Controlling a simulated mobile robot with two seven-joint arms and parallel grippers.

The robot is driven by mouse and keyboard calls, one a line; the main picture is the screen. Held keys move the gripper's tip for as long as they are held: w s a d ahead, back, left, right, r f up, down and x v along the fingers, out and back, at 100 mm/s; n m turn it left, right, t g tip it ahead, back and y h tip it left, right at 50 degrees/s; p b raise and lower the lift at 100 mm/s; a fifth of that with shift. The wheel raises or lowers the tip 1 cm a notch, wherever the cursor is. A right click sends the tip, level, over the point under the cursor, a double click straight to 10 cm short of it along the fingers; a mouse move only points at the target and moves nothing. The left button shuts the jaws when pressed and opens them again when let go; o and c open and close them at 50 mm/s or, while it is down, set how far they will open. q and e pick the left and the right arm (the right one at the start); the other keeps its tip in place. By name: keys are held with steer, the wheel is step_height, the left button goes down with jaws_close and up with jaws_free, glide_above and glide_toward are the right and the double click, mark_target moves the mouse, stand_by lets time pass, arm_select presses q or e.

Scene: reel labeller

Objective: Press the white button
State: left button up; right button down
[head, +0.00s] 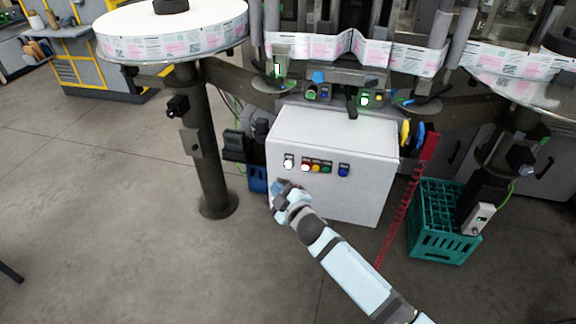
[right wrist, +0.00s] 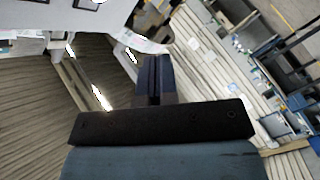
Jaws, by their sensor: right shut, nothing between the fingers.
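The white button (head: 288,161) is at the left end of a row of buttons on the front of a white box (head: 340,135). My right gripper (head: 279,186) is shut and empty. In the head view it is just below and slightly left of the white button, apart from it in the picture; how far it stands from the box front is hard to tell. Its closed fingers also show in the right wrist view (right wrist: 153,80), with part of a pale panel (right wrist: 60,14) at the top left. My left gripper is not in view.
Red (head: 305,167), orange, green and blue (head: 344,170) buttons sit right of the white one. A dark post (head: 206,150) stands left of the box. A teal crate (head: 440,240) and a red coiled cable (head: 398,215) are at the right.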

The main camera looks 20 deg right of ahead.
mark_target(288, 164)
steer(key=w+d, duration=0.3)
steer(key=w, duration=0.2)
steer(key=shift+w+d, duration=0.2)
steer(key=shift+d, duration=0.15)
stand_by(1.8)
steer(key=shift+w+d, duration=0.25)
steer(key=shift+w, duration=0.1)
steer(key=shift+w+d, duration=0.25)
steer(key=shift+w, duration=0.15)
stand_by(0.7)
steer(key=shift+s, duration=0.1)
steer(key=shift+s+a, duration=0.5)
steer(key=shift+s, duration=0.15)
